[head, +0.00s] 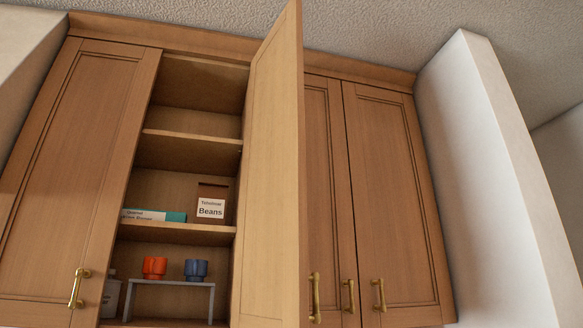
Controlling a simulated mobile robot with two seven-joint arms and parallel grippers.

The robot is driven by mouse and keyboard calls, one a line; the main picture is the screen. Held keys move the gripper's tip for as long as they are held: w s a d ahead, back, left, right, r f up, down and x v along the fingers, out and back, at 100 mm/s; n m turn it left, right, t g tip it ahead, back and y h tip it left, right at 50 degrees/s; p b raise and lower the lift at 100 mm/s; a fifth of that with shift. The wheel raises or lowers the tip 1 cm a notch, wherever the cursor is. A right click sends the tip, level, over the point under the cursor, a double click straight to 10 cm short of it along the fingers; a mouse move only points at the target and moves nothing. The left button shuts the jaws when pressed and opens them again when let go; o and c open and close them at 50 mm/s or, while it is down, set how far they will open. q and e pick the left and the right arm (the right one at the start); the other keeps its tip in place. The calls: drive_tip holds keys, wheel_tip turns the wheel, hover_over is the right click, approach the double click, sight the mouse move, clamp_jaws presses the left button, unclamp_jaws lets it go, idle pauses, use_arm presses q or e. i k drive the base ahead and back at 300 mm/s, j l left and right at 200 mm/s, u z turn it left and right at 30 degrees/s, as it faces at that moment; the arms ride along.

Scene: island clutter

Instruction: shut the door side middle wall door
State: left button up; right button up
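The wooden middle wall cabinet door (272,185) stands open in the head view, swung out toward me from the right side of its opening. I see its plain inner face and its free edge. A brass handle (314,297) sticks out to the right beside its lower free edge and appears to be this door's. The open compartment (185,150) behind it shows shelves. The door hides part of the cabinet to its right. Neither of my grippers is in view.
Below, an orange cup (154,267) and a blue cup (196,269) stand on a small rack (172,283). Shut doors flank the opening: left (80,170), right (395,190). A white wall (490,170) is at right.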

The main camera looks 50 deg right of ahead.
sight(271, 278)
drive_tip(key=k+l, duration=0.15)
drive_tip(key=l, duration=0.2)
drive_tip(key=k+l+z, duration=0.1)
drive_tip(key=l, duration=0.3)
drive_tip(key=k+l, duration=0.2)
drive_tip(key=l, duration=0.15)
drive_tip(key=k+l+z, duration=0.1)
drive_tip(key=l, duration=0.25)
drive_tip(key=k+l, duration=0.15)
drive_tip(key=l, duration=0.25)
drive_tip(key=k+l+z, duration=0.1)
drive_tip(key=l, duration=0.3)
